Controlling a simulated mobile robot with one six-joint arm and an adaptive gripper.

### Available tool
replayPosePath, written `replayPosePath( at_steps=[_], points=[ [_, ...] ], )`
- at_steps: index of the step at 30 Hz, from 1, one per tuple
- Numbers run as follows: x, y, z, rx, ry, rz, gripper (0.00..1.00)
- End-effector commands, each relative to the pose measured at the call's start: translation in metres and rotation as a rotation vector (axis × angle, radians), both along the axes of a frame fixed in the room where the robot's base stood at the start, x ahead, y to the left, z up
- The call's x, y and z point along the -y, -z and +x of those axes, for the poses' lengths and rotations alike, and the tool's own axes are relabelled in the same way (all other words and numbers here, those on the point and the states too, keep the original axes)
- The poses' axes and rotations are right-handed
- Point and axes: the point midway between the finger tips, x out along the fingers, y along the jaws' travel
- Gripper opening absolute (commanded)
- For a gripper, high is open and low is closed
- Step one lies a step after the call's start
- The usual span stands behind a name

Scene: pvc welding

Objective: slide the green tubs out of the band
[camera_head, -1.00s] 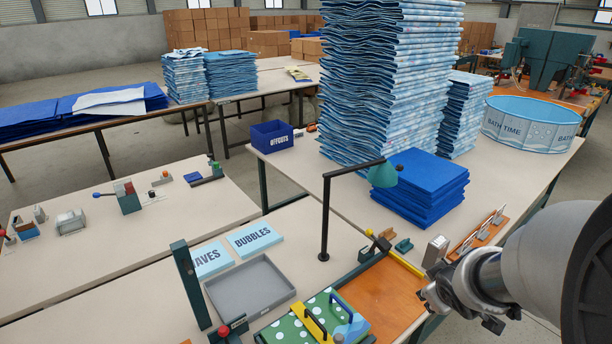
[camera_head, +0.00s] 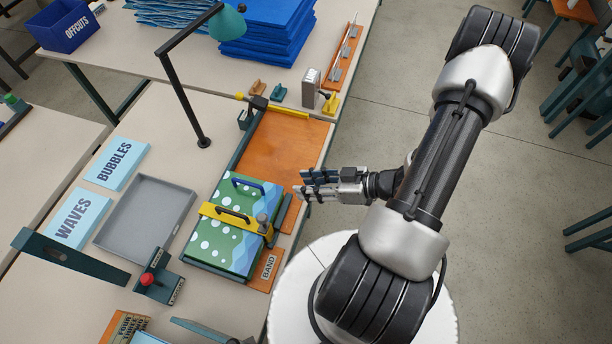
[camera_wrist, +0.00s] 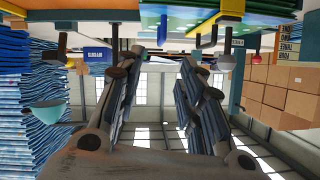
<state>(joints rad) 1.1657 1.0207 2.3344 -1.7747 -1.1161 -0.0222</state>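I cannot tell how many there are. The yellow band (camera_head: 238,222) runs across the bundle, with a grey-brown fitting (camera_head: 264,226) at its right end. A dark blue handle (camera_head: 248,185) stands above the band, and another dark handle (camera_head: 234,215) sits at it. My gripper (camera_head: 302,185) is open and empty, just right of the bundle and apart from it. In the wrist view its fingers (camera_wrist: 165,62) are spread, with green and yellow edges beyond.
The orange board (camera_head: 290,145) is bare behind the bundle. A grey tray (camera_head: 145,218) lies to the left, beside the BUBBLES (camera_head: 118,163) and WAVES (camera_head: 76,215) cards. A lamp post (camera_head: 190,105) stands behind. A red-knobbed device (camera_head: 150,280) is at front left.

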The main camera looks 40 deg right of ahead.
Motion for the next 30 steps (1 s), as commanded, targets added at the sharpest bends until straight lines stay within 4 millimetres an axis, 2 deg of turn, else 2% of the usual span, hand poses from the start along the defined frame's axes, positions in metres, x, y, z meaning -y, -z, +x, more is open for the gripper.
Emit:
replayPosePath(
  at_steps=[17, 23, 30],
  points=[
    [-0.004, 0.0, 0.0, 0.009, -0.002, 0.016, 0.35],
    [-0.018, 0.01, 0.015, 0.009, -0.007, 0.018, 0.35],
    [-0.047, 0.029, 0.048, 0.008, -0.01, 0.016, 0.35]
  ],
)
